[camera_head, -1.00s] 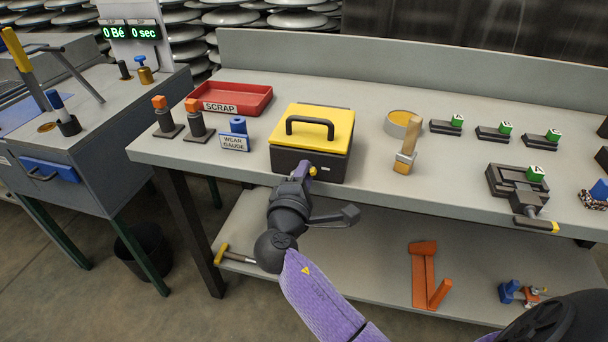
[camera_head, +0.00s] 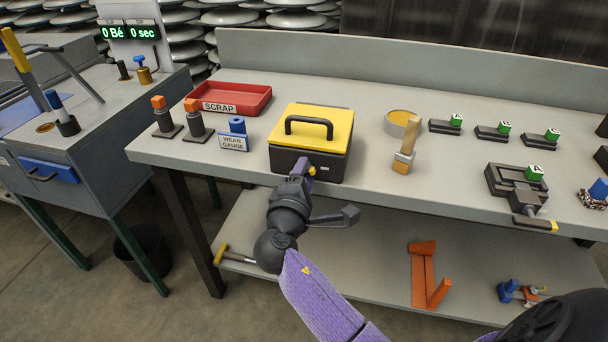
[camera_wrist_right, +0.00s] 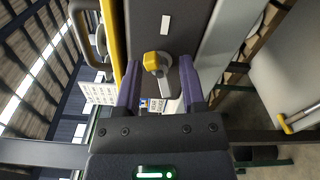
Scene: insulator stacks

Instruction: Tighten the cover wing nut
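A dark box with a yellow lid (camera_head: 325,118) and a black carry handle on top stands near the front edge of the bench. The lid looks shut. The wing nut is on the box's front face; in the right wrist view it shows as a yellow knob (camera_wrist_right: 152,60) with a grey arm pointing down. My right gripper (camera_head: 308,170) is right in front of the box's front face. In the wrist view the purple fingers (camera_wrist_right: 160,85) stand apart, one on each side of the wing nut, with gaps visible. My left gripper is not in view.
The bench (camera_head: 360,183) also holds a red SCRAP tray (camera_head: 233,98), a WEAR GAUGE sign (camera_head: 234,142), dark posts with orange tops (camera_head: 195,120), a wooden-handled brush (camera_head: 407,150) and a dark clamp fixture (camera_head: 512,185). A shelf (camera_head: 370,260) runs below the bench.

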